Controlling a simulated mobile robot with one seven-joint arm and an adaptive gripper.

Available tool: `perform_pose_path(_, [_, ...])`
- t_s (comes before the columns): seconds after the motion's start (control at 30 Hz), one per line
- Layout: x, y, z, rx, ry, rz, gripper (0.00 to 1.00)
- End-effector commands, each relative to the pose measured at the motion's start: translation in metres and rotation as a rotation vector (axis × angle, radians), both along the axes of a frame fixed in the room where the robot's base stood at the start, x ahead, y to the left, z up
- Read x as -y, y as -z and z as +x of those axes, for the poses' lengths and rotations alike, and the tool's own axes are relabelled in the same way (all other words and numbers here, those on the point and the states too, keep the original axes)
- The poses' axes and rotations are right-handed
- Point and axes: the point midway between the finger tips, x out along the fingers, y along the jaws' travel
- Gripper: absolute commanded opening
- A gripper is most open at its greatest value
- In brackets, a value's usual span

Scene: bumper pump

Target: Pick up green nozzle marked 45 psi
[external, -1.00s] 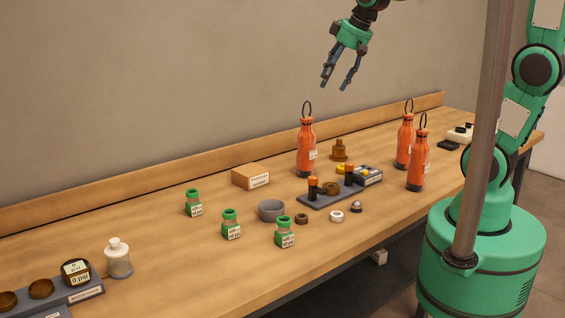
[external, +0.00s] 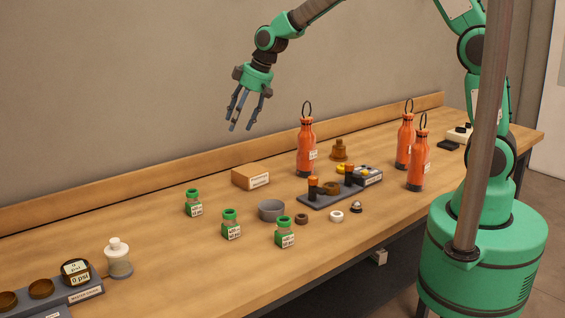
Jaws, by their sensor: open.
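Three small green-topped nozzles with white labels stand on the bench: one at the left (external: 194,203), one in the middle (external: 231,224) and one at the right (external: 285,232). Their label print is too small to read, so I cannot tell which is marked 45 psi. My gripper (external: 241,128) is open and empty, pointing down. It is high above the bench, above the nozzles in the picture and apart from everything.
Orange bottles (external: 306,150) with loops stand tall on the bench. A cardboard box (external: 250,177), a grey ring (external: 271,210), a grey fixture (external: 325,197) and small rings are near the nozzles. A white bottle (external: 118,262) and labelled tray (external: 88,292) are at the left.

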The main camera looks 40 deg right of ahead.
Motion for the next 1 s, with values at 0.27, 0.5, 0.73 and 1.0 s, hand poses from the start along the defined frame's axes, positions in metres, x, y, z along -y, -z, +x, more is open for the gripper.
perform_pose_path(0.27, [-0.067,0.070,0.030,-0.009,-0.089,-0.010,0.56])
perform_pose_path(0.5, [-0.102,0.111,0.040,-0.011,-0.136,-0.016,0.56])
perform_pose_path(0.73, [-0.110,0.119,0.042,-0.010,-0.146,-0.017,0.56])
perform_pose_path(1.0, [-0.109,0.119,0.042,-0.011,-0.146,-0.016,0.56])
